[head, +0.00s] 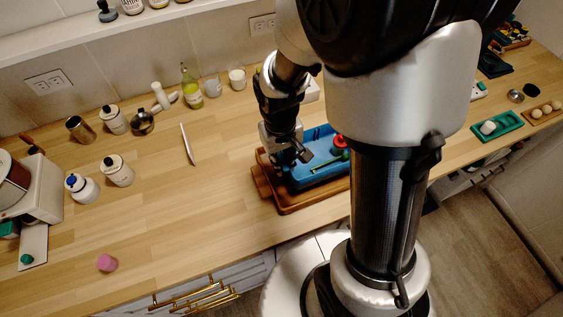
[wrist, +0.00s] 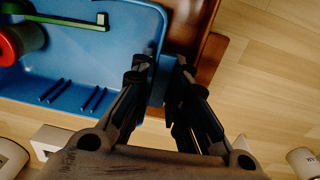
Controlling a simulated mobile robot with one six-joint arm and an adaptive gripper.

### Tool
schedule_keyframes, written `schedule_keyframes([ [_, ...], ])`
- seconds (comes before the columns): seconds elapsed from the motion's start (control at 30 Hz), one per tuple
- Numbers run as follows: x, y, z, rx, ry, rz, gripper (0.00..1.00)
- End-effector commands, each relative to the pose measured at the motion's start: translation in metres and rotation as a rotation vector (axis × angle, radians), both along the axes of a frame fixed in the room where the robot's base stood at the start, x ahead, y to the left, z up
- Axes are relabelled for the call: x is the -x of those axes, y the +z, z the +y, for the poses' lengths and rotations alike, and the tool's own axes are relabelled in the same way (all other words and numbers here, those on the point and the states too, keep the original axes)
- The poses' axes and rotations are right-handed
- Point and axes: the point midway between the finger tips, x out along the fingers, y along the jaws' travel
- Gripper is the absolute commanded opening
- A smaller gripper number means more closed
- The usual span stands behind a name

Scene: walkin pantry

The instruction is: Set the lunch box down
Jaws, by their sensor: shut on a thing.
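The lunch box is an open blue box (head: 320,134) on the wooden tray (head: 277,196), half hidden by my arm. In the wrist view the blue box (wrist: 100,68) fills the upper left, with grooves in its floor. A red round thing (head: 338,141) and a green stick-like piece (head: 328,162) lie in the box. The tray's brown edge (wrist: 209,62) shows just beyond the fingers. Whether the box's underside rests on the tray is hidden.
The counter left of the tray is mostly clear, with a slim pale stick (head: 188,145) lying there. Jars (head: 118,170), a green bottle (head: 191,86) and a white cup (head: 237,77) stand around it. A green tray (head: 497,127) is at the right. The counter's front edge is close.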

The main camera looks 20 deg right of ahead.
Motion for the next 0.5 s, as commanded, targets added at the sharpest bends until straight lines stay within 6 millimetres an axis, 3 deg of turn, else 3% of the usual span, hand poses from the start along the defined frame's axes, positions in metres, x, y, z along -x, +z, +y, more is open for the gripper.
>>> schedule_keyframes([
  [0.13,0.001,-0.026,0.000,0.000,0.000,0.005,0.00],
  [0.5,0.000,-0.029,0.000,0.000,0.000,0.001,0.00],
])
